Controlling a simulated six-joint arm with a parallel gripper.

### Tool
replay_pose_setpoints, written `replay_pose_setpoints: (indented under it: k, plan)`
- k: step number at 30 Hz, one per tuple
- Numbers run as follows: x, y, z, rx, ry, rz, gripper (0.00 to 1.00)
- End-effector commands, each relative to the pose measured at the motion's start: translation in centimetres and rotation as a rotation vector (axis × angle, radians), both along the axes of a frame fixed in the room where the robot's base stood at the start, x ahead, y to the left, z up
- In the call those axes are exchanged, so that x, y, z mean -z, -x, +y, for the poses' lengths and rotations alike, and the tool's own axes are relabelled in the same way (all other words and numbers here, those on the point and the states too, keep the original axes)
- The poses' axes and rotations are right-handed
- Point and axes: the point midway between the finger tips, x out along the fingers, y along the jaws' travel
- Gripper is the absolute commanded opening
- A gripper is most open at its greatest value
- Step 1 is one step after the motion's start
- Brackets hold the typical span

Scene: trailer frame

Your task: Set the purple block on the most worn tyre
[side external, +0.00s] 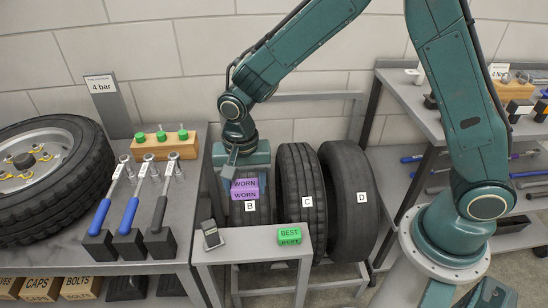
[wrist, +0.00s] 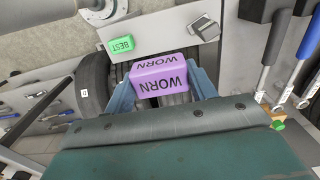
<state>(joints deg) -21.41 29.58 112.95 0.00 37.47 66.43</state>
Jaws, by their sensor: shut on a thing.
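The purple block (side external: 244,189), marked WORN, is in my gripper (side external: 244,176), in front of or above tyre B (side external: 250,216). In the wrist view my gripper's fingers (wrist: 163,84) are shut on both sides of the purple block (wrist: 158,68). I cannot tell whether the block touches tyre B, whose tread is mostly hidden. Tyre C (side external: 300,180), to its right, shows clear grooves. Tyre D (side external: 350,190), at the right end, looks smooth with no grooves visible. The tyres stand upright in a rack.
A green block (side external: 290,235) marked BEST and a small grey gauge (side external: 211,235) are on the grey shelf (side external: 250,243) in front of the tyres. A left bench (side external: 190,245) holds a wheel, torque wrenches and a 4 bar sign. A right shelf (side external: 400,105) holds tools.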

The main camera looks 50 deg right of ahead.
Motion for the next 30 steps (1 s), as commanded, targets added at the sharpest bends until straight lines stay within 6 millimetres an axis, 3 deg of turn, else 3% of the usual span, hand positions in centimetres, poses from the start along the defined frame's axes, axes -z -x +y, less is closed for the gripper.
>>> replay_pose_setpoints:
  k: [20,26,30]
  plan:
    - [0.0,-0.5,-0.7,0.002,0.0,0.0,0.33]
    - [0.0,-1.8,-3.4,0.006,0.0,0.0,0.33]
    - [0.0,-3.2,-6.4,0.008,0.0,0.0,0.33]
